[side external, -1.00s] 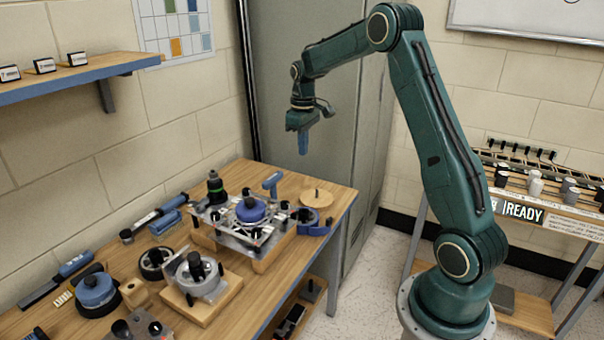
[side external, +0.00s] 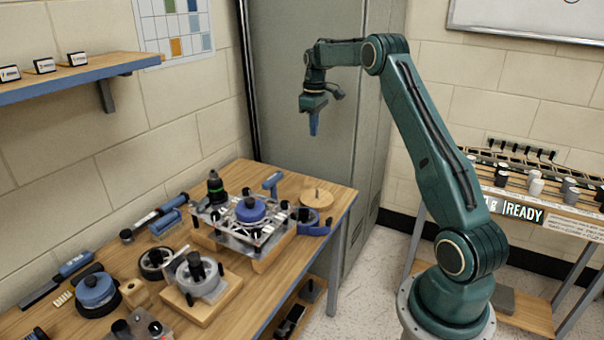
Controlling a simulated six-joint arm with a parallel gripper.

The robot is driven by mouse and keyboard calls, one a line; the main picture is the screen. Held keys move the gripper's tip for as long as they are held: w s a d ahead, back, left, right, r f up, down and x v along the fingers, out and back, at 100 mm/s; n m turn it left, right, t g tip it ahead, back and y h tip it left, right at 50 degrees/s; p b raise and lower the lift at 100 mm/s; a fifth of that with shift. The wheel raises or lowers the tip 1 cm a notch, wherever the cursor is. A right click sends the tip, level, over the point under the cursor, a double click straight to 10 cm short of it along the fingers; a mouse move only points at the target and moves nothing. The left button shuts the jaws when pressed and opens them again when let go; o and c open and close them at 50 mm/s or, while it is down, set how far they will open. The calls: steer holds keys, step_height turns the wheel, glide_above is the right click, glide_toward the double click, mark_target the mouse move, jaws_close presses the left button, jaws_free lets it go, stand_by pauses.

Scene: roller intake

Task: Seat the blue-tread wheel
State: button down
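My gripper (side external: 314,124) hangs in the air in front of the grey cabinet, well above the bench and apart from everything on it. Its blue tip points down; from here I cannot tell whether the fingers are apart or holding anything. A blue round piece (side external: 250,209) sits in the middle of the clear-plated fixture (side external: 268,264) on the bench. Another blue-topped round piece (side external: 96,290) stands at the bench's left. I cannot tell for sure which is the blue-tread wheel, or how fully the piece in the fixture is seated.
A grey wheel on a wooden block (side external: 205,308) and a black ring (side external: 155,262) stand left of the fixture. A wooden disc (side external: 316,198) and a blue clamp-like piece (side external: 318,230) lie right of it. A rack with a READY sign (side external: 524,211) stands at right.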

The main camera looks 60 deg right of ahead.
steer(key=shift+d+f, duration=0.45)
steer(key=shift+f, duration=0.4)
steer(key=shift+d+f, duration=0.5)
steer(key=shift+f, duration=0.4)
steer(key=shift+d+f, duration=0.45)
steer(key=shift+f, duration=0.4)
steer(key=shift+f, duration=0.2)
steer(key=shift+f, duration=5)
steer(key=shift+a+r, duration=0.1)
